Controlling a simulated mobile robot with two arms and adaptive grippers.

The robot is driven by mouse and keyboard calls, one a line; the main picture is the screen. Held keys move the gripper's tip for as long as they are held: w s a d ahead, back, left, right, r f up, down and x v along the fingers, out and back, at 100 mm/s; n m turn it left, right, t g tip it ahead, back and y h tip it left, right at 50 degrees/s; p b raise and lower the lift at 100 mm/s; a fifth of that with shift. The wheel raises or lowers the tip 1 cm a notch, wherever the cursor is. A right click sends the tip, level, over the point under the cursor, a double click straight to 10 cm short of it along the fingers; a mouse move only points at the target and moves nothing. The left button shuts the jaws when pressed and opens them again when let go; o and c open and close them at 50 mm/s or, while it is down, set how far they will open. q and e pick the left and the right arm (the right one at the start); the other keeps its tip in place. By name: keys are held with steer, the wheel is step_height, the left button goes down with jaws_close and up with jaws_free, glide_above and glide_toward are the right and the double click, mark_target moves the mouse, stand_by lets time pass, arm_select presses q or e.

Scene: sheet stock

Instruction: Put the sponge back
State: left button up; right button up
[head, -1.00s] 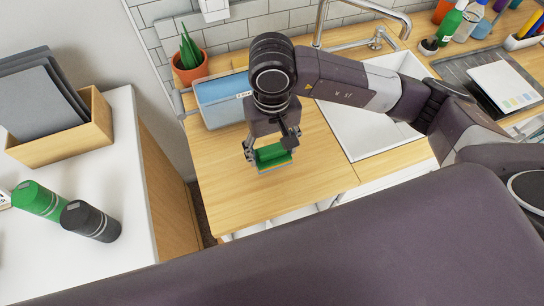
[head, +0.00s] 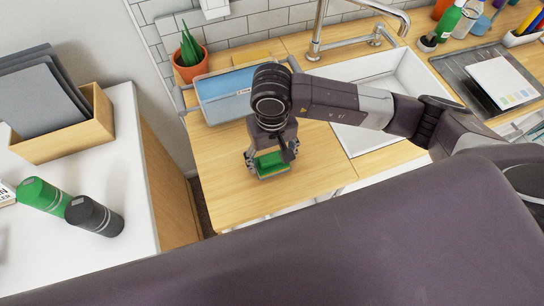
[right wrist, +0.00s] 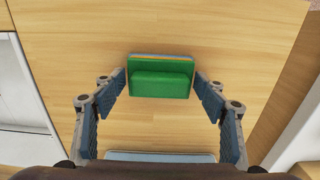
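The sponge is a green block with thin yellow and blue layers, over the wooden counter in the head view (head: 272,165) and in the middle of the right wrist view (right wrist: 161,84). My right gripper (right wrist: 161,82) has one fingertip against each short side of it, with hardly any gap, and is shut on it. In the head view my right gripper (head: 270,161) points down at the sponge, in front of a blue box (head: 222,98) with a label. I cannot tell whether the sponge touches the counter. My left gripper is not in view.
The wooden counter (head: 225,185) is clear left of and in front of the sponge. A potted plant (head: 190,62) stands behind the blue box. The white sink (head: 375,125) and tap (head: 318,30) are to the right. A separate white surface (head: 125,160) with cans lies left, across a gap.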

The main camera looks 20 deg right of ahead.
mark_target(272, 158)
steer(key=shift+o, duration=1)
steer(key=shift+r, duration=0.15)
step_height(272, 158, up, 12)
steer(key=b, duration=0.4)
steer(key=shift+s, duration=0.15)
